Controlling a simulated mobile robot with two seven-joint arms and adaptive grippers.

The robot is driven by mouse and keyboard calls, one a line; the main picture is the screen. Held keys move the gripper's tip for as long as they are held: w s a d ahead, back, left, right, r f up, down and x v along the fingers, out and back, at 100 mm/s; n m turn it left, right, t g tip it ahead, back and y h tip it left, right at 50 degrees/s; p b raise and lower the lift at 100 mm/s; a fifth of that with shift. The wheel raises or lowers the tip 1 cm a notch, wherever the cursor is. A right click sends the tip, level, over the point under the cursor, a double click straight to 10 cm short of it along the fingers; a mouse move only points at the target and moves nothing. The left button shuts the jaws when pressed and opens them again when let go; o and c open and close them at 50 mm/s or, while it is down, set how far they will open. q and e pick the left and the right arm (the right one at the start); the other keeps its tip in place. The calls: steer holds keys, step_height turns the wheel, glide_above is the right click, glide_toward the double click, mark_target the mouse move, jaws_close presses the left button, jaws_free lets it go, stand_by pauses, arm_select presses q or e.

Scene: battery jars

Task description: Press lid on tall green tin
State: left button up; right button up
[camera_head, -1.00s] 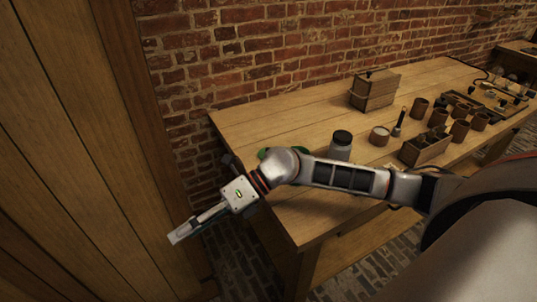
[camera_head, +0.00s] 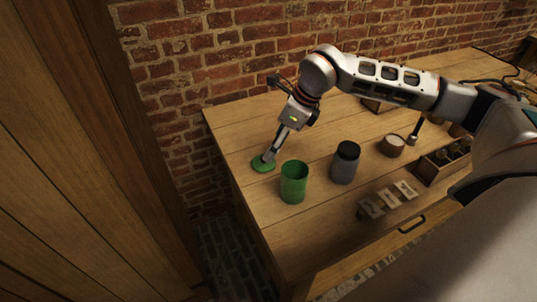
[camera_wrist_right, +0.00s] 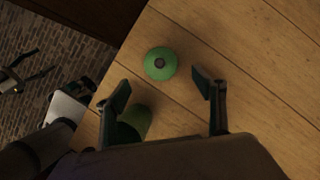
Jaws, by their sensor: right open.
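The tall green tin (camera_head: 293,184) stands upright and open-topped near the table's left front corner. The round green lid (camera_head: 263,164) lies flat on the table behind and left of it. The right wrist view shows the lid (camera_wrist_right: 160,64) with a dark central knob, and part of the tin (camera_wrist_right: 136,120) behind a finger. My right gripper (camera_head: 268,156) points down at the lid, its tips partly covering it in the head view. In the wrist view my right gripper (camera_wrist_right: 162,88) is open and empty, with the lid ahead between its finger lines.
A round pot (camera_head: 391,146) and a wooden box (camera_head: 442,162) are farther right. A brick wall (camera_head: 205,80) closes the back.

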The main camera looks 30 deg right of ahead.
mark_target(266, 163)
steer(key=shift+w+d+r, duration=0.1)
stand_by(0.3)
steer(key=shift+x, duration=1.35)
steer(key=shift+s+x, duration=0.15)
steer(key=shift+x, duration=1.15)
steer(key=shift+s+x, duration=0.15)
steer(key=shift+x, duration=1.15)
steer(key=shift+d, duration=0.15)
